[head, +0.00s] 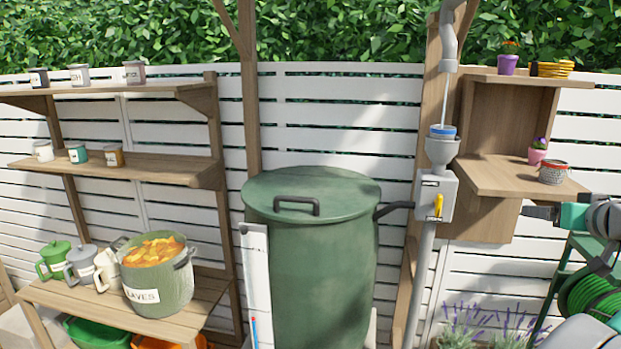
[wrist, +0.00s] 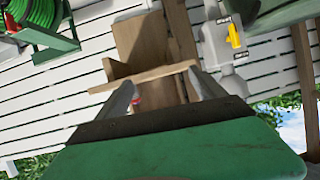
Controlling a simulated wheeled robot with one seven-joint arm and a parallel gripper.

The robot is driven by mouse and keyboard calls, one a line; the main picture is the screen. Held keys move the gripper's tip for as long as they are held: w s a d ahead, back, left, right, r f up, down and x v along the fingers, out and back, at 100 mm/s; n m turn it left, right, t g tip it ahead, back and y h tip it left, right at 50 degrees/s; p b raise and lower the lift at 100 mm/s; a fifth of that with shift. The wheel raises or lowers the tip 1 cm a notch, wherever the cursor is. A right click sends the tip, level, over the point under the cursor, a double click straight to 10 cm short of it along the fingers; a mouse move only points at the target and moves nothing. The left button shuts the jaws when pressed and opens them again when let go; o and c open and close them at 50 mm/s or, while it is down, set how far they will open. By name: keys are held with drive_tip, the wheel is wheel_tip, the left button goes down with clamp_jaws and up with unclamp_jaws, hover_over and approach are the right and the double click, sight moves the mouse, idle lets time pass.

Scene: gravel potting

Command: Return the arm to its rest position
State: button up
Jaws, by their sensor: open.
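My gripper (head: 530,211) is at the right side of the head view, pointing left, just below the right wooden shelf. The wrist view shows my gripper (wrist: 163,88) with its two grey fingers spread apart and nothing held between them. The right wooden shelf (wrist: 150,76) shows beyond the fingers, apart from them as far as I can tell. A small red-and-white thing, partly hidden by the left finger, shows near the shelf there.
The right shelf (head: 490,177) holds a gravel-filled pot (head: 552,174) and a pink flowerpot (head: 537,157). A green hose reel (head: 592,294) stands below my arm. The green barrel (head: 325,265) and grey downpipe box with yellow lever (head: 438,205) are to the left.

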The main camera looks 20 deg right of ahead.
drive_tip(key=s+d+f+m+g, duration=0.1)
drive_tip(key=s+f+m+g, duration=0.2)
drive_tip(key=f, duration=0.5)
drive_tip(key=s+f+m+g, duration=0.1)
drive_tip(key=s+f+g, duration=0.1)
drive_tip(key=s+f, duration=0.5)
drive_tip(key=s+a+f+m+g+y, duration=0.2)
drive_tip(key=a+f+g+y, duration=0.25)
drive_tip(key=a+f, duration=1.1)
drive_tip(key=w+a+r+n, duration=0.1)
drive_tip(key=w+a+n, duration=0.2)
drive_tip(key=a, duration=0.9)
drive_tip(key=w+a+r+n, duration=0.1)
drive_tip(key=a+n, duration=0.3)
drive_tip(key=a, duration=0.8)
drive_tip(key=w+a+r+n, duration=0.1)
drive_tip(key=w+a+n, duration=0.3)
drive_tip(key=a, duration=0.9)
drive_tip(key=shift+w+n+t+y, duration=0.3)
drive_tip(key=shift+w+t+y, duration=0.05)
drive_tip(key=shift+t+y, duration=0.1)
drive_tip(key=shift+c, duration=0.2)
